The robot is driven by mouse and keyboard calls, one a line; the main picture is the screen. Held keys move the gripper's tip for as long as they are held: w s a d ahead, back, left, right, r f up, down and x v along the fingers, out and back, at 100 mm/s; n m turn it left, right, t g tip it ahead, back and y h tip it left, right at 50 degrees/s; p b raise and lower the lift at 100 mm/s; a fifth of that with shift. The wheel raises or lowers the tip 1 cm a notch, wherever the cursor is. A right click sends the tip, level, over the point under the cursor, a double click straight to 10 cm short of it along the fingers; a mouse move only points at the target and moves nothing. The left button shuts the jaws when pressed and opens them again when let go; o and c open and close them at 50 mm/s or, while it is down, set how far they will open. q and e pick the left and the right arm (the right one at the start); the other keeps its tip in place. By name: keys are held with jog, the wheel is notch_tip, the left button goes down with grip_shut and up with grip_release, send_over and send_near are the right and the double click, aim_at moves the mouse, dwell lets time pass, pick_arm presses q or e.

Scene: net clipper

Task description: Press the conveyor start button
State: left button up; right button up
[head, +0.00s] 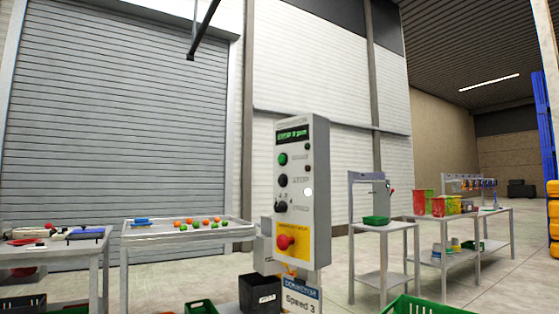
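A grey control box (317,190) stands upright near the middle of the head view. Its front has a small display (292,135) with green text. Below it is a green button (282,159), then a black button (283,180), a black knob (281,206) and a red mushroom button (286,242) on a yellow plate. The small labels beside the buttons are too blurred to read surely. A sign below reads "Speed 3". Neither gripper shows in this view.
A table with several orange and green balls (204,222) stands at left, beside a workbench with tools (85,234). A black bin (260,294) and a green crate (415,306) are low in front. Tables with red bins (423,202) stand at right.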

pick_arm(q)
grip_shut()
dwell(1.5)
